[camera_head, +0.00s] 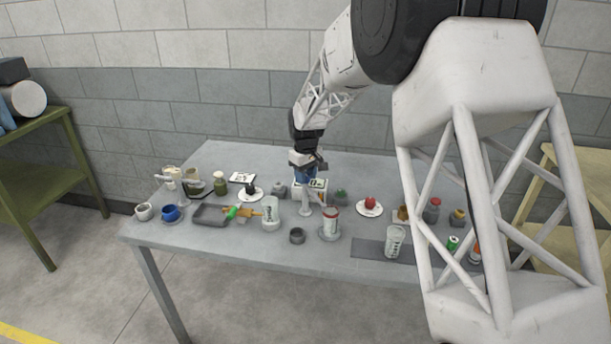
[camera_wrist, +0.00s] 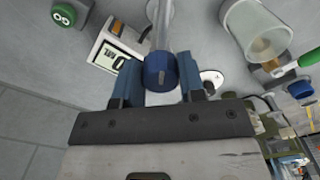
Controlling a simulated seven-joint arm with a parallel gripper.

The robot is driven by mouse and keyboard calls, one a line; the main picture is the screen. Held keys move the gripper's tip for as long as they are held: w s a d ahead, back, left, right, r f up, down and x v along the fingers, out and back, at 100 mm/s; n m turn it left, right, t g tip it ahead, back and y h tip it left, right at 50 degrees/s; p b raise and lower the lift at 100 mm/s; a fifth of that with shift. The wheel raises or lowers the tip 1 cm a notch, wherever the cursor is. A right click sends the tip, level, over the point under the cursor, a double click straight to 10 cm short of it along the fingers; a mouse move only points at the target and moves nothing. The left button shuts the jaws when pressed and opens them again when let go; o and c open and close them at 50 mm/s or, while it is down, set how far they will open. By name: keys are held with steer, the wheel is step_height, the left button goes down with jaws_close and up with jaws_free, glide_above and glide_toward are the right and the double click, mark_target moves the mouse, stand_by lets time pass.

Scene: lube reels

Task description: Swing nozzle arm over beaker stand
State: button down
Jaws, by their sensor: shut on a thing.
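My gripper (camera_head: 308,172) is at the back middle of the table in the head view. In the wrist view its two blue fingers (camera_wrist: 156,84) are shut on a round blue knob (camera_wrist: 160,72). The knob sits at the near end of a pale grey nozzle arm (camera_wrist: 162,28), which runs away from it. In the head view part of a pale grey post and arm (camera_head: 306,202) shows below the gripper. A round grey stand (camera_head: 330,236) carries a red-rimmed beaker (camera_head: 331,219) to the right; I cannot tell whether the nozzle lies over it.
A white labelled box (camera_head: 318,184) is close beside the gripper. A clear beaker (camera_head: 270,214) stands front left, near a grey tray (camera_head: 208,214) and a green-handled brush (camera_wrist: 306,59). Another beaker (camera_head: 394,242) stands on a dark mat (camera_head: 365,249). A red thing (camera_head: 370,203) sits on a white plate.

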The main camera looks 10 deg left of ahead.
steer(key=shift+n, duration=1.2)
steer(key=c, duration=0.7)
jaws_free()
steer(key=shift+r, duration=0.1)
steer(key=shift+r, duration=3.8)
steer(key=shift+d, duration=0.1)
